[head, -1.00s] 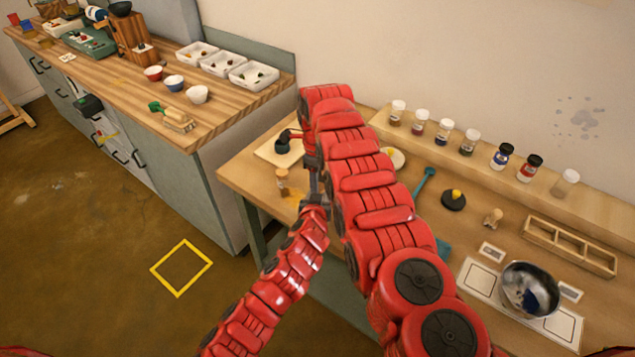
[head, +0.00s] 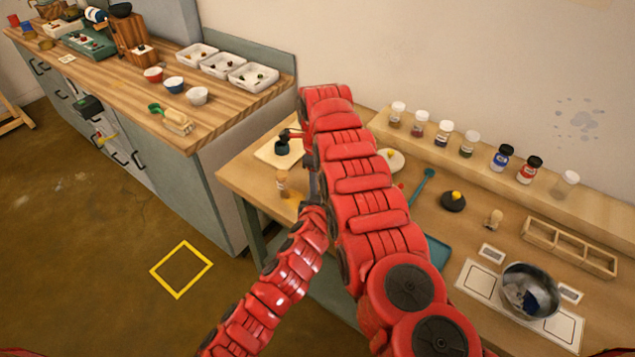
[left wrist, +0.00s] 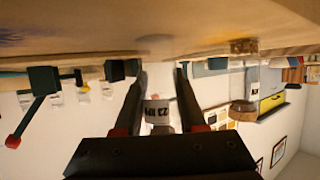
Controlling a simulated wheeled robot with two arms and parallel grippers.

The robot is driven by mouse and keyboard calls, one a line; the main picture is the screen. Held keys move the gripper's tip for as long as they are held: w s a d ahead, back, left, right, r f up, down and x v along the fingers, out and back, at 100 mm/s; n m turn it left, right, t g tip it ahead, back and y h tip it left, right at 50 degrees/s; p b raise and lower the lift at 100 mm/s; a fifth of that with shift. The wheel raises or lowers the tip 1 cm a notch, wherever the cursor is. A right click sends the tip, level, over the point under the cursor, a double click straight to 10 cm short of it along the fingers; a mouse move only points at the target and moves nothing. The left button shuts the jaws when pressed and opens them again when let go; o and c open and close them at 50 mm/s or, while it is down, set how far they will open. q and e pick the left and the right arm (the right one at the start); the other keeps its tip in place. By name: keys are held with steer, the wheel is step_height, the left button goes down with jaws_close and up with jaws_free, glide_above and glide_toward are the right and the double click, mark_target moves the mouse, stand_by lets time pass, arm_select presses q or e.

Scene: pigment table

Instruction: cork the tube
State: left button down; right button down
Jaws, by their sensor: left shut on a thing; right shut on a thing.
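My right arm reaches across the table in the head view. Its gripper (head: 313,184) hangs at the far end, mostly covered by my own red arm links. It is shut, and the cork in it is too small and covered to make out. My left arm comes in from the lower left and ends close beside the right gripper; its fingertips are hidden in the head view. In the left wrist view my left gripper (left wrist: 161,85) is shut on the tube (left wrist: 157,113), a pale piece with a dark-lettered label between the dark fingers.
A small tan-filled jar (head: 283,183) stands just left of the grippers. A dark pot (head: 282,147) sits on a pale board behind it. Several jars line the back ledge. A metal bowl (head: 529,290) and a wooden rack (head: 570,246) are at the right.

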steer(key=shift+f, duration=0.35)
stand_by(0.3)
steer(key=shift+s+d+f, duration=0.2)
steer(key=shift+s+f, duration=0.1)
steer(key=shift+f, duration=0.25)
stand_by(0.3)
steer(key=shift+a+r, duration=0.15)
steer(key=shift+r, duration=0.15)
steer(key=shift+r, duration=0.25)
stand_by(0.4)
steer(key=shift+w+r, duration=0.15)
steer(key=shift+w, duration=0.1)
steer(key=shift+w+r, duration=0.1)
steer(key=shift+r, duration=0.05)
steer(key=shift+f, duration=0.35)
stand_by(0.4)
